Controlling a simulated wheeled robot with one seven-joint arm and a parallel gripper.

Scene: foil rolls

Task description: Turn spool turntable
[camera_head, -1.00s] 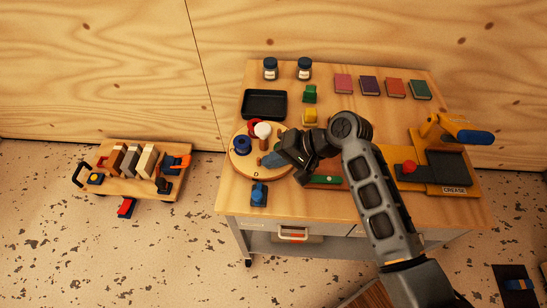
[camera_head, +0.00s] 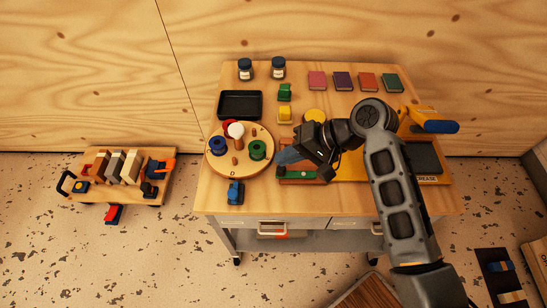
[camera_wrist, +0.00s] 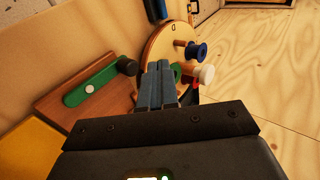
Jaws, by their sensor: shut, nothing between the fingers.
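The spool turntable (camera_head: 222,171) is a round wooden disc at the left of the table, with a "0" mark near its front edge. My gripper (camera_head: 284,157) is shut and empty, just right of the disc. In the wrist view, my shut fingers (camera_wrist: 158,85) overlap the turntable (camera_wrist: 160,45) and hide part of it; I cannot tell whether they touch it.
A black tray (camera_head: 240,104) and two jars (camera_head: 278,68) stand behind the turntable. A blue item (camera_head: 235,192) sits in front of it. A wooden block with a green bar (camera_head: 300,174) lies under my gripper. Several coloured books (camera_head: 343,81) line the back.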

